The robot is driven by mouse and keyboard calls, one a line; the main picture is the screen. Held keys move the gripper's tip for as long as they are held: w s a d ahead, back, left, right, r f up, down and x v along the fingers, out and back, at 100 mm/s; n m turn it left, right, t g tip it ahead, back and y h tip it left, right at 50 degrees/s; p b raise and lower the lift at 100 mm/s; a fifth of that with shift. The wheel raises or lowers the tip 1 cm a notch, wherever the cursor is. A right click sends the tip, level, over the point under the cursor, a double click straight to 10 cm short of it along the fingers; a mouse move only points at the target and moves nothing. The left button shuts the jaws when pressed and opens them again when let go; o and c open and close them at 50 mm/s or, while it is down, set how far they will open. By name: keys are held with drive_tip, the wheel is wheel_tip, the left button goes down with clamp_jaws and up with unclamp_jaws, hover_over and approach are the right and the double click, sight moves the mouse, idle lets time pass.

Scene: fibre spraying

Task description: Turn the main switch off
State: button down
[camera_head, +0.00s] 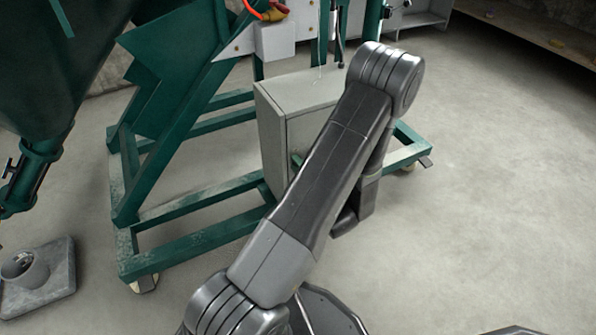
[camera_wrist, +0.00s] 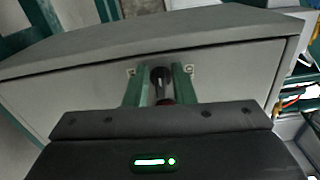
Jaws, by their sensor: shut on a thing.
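The main switch (camera_wrist: 160,76) is a dark knob with a reddish part below it, on the front of a grey cabinet (camera_wrist: 225,62) in the wrist view. My gripper (camera_wrist: 159,84) has its two green fingers on either side of the switch and is shut on it. The gripper body covers the lower part of the cabinet front. In the head view the same cabinet (camera_head: 275,135) stands within the green frame, and my arm hides the switch and most of the gripper.
A green steel frame (camera_head: 190,240) on castors surrounds the cabinet. A grey block with a round socket (camera_head: 50,280) lies on the floor at left. In the wrist view, red cables (camera_wrist: 292,98) show beside the cabinet at right.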

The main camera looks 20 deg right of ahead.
drive_tip(key=shift+f+n, duration=0.1)
drive_tip(key=shift+n, duration=0.4)
drive_tip(key=c, duration=1.5)
unclamp_jaws()
drive_tip(key=s+p, duration=0.1)
drive_tip(key=s, duration=0.8)
drive_tip(key=s+d+p, duration=0.1)
drive_tip(key=s, duration=0.4)
drive_tip(key=shift+p, duration=0.3)
drive_tip(key=shift+w, duration=0.1)
drive_tip(key=w+b, duration=0.1)
drive_tip(key=w, duration=0.3)
drive_tip(key=w+b, duration=0.1)
drive_tip(key=w, duration=0.4)
drive_tip(key=w+a+b, duration=0.1)
drive_tip(key=w, duration=0.3)
drive_tip(key=shift+w, duration=0.4)
